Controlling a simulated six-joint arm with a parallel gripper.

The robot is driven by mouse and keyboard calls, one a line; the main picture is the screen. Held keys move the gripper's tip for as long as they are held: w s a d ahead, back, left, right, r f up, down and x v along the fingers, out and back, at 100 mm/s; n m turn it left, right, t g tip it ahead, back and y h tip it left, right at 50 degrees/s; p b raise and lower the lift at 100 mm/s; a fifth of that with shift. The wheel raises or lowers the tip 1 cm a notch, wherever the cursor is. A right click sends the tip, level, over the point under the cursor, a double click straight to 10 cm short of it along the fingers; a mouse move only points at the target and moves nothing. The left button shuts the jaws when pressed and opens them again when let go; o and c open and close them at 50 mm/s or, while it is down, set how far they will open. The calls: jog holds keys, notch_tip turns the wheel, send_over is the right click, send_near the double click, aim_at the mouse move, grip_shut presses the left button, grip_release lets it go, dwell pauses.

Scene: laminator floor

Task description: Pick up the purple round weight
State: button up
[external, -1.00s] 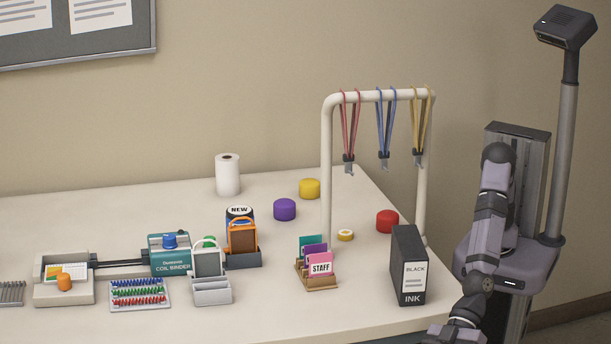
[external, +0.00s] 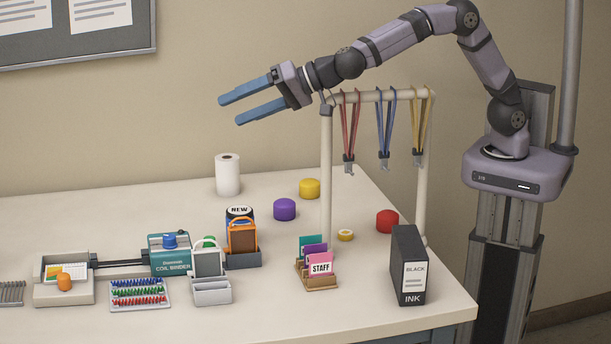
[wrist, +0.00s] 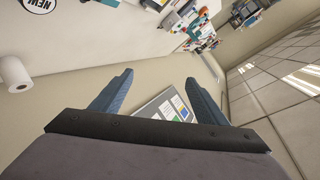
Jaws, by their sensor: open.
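The purple round weight (external: 285,209) sits on the white table, left of the rack's near post and right of the orange-framed holder. In the external view my gripper (external: 231,111) is open and empty, high above the table and pointing left. It is above and a little left of the purple weight, well apart from it. The wrist view also shows my open gripper (wrist: 158,82), with the wall and a board between its two blue fingers. I cannot make out the purple weight in the wrist view.
A yellow weight (external: 309,188) is behind and right of the purple one, a red weight (external: 387,221) farther right. A paper roll (external: 228,174) stands back left. The lanyard rack (external: 327,170) rises to the right. Card holders (external: 242,255) stand in front left. Bare table surrounds the purple weight.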

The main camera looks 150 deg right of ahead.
jog(key=s+d+f+m+g+b, duration=0.3)
jog(key=s+d+f+m, duration=0.3)
jog(key=s+f, duration=0.4)
jog(key=s+d+f+m+g+b, duration=0.2)
jog(key=s+d+f+m+b, duration=0.15)
jog(key=s+d+f, duration=0.75)
jog(key=n+g+h+p, duration=0.15)
jog(key=n+p, duration=0.25)
jog(key=n, duration=0.5)
send_over(294, 205)
jog(key=s+d, duration=0.2)
jog(key=d, duration=0.1)
jog(key=shift+g+y, duration=0.25)
jog(key=shift+g, duration=0.2)
jog(key=f, duration=0.5)
jog(key=shift+s+a+f, duration=0.1)
jog(key=shift+a+f, duration=0.15)
jog(key=shift+f, duration=0.05)
jog(key=a+f+n+b, duration=0.1)
jog(key=f, duration=0.1)
jog(key=w+a+f+n+t+b, duration=0.1)
jog(key=a+f+n, duration=0.1)
jog(key=f, duration=0.1)
jog(key=w+a+f+n+t+h+b, duration=0.1)
jog(key=f+n+b, duration=0.1)
jog(key=shift+a+f, duration=0.15)
jog(key=shift+f, duration=0.2)
